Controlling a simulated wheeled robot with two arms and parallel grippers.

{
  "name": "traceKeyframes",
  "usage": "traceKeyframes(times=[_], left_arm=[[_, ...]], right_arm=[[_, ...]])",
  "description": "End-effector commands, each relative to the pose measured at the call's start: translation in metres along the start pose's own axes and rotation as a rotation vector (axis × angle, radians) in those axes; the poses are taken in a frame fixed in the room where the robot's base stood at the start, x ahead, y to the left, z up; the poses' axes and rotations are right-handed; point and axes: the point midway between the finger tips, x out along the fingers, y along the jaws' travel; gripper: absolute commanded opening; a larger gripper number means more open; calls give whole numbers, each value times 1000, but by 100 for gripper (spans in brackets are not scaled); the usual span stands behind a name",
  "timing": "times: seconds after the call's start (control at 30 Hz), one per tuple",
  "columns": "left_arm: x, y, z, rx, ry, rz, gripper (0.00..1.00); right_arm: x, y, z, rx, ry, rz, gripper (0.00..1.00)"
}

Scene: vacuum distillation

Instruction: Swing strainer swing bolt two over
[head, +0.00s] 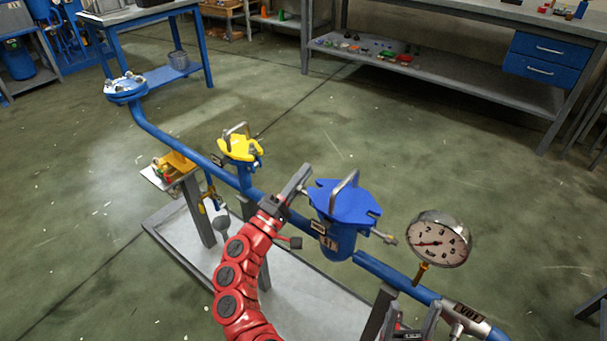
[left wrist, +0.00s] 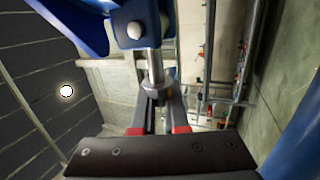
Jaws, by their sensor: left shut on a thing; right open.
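The blue strainer (head: 338,238) stands in the pipe line, with a blue eared lid (head: 345,203) and a grey handle on top. My left gripper (head: 300,181) is at the lid's left side. In the left wrist view a metal swing bolt (left wrist: 154,65) with a nut hangs from a blue fork. The left gripper (left wrist: 158,130), with red pads, is shut on this bolt near its nut. Another swing bolt (head: 384,237) sticks outward at the strainer's right side. My right gripper (head: 408,332) shows only partly at the bottom edge, open, apart from the strainer.
A pressure gauge (head: 438,240) stands on the pipe right of the strainer. A yellow-lidded strainer (head: 240,148) is upstream on the left. The blue pipe (head: 165,143) runs over a grey skid tray (head: 185,257). The floor behind is clear up to the workbench (head: 440,82).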

Motion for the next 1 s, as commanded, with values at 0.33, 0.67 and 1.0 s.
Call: traceKeyframes(times=[0.33, 0.67, 1.0], left_arm=[[-2, -6, 2, -69, 21, -2, 0], [-1, -6, 3, -71, 21, -2, 0], [-1, -5, 2, -70, 23, -1, 42]], right_arm=[[-1, 0, 0, 0, 0, 0, 67], [-1, 0, 0, 0, 0, 0, 67], [-1, 0, 0, 0, 0, 0, 67]])
